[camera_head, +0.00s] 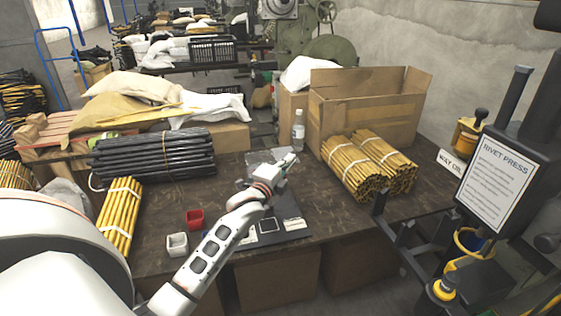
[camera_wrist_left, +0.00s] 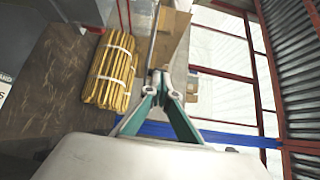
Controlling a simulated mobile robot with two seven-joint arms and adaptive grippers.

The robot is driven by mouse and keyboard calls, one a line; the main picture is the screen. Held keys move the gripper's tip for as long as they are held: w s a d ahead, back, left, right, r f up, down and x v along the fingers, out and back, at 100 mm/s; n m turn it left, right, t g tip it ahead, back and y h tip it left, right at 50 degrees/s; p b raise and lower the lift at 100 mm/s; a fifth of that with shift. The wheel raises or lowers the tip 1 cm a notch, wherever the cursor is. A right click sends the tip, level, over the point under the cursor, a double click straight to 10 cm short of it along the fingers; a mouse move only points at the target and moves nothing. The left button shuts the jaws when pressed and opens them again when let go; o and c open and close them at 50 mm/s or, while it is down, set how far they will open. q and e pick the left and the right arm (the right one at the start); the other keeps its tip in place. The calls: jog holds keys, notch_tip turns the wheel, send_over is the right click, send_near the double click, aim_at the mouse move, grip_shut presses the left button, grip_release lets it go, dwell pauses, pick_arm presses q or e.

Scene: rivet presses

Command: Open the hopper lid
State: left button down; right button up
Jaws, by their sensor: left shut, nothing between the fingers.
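My left arm reaches in from the lower left of the head view. Its gripper (camera_head: 289,160) is above the middle of the workbench, in front of a clear bottle. In the left wrist view the teal fingers of this gripper (camera_wrist_left: 160,76) meet at the tips with nothing between them. A grey panel (camera_head: 258,156) shows partly behind the gripper. A dark flat base (camera_head: 290,228) lies under the arm. I cannot tell whether either belongs to the hopper; no hopper lid is clearly visible. My right gripper is not in view.
The workbench (camera_head: 150,235) carries yellow rod bundles (camera_head: 352,170), dark rods (camera_head: 150,153), a red bin (camera_head: 195,219) and a pale bin (camera_head: 177,244). A cardboard box (camera_head: 360,118) and bottle (camera_head: 298,131) stand behind. The rivet press sign (camera_head: 492,180) is at right.

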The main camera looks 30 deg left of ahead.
aim_at(297, 162)
pick_arm(q)
jog(key=shift+w+d+n+y+p, duration=0.2)
jog(key=shift+w+d+y, duration=0.1)
jog(key=shift+w, duration=0.45)
jog(key=shift+w+d+n+y+p, duration=0.15)
jog(key=shift+w+d+y, duration=0.1)
jog(key=shift+w, duration=0.5)
jog(key=shift+w+d, duration=0.15)
jog(key=shift+w, duration=0.85)
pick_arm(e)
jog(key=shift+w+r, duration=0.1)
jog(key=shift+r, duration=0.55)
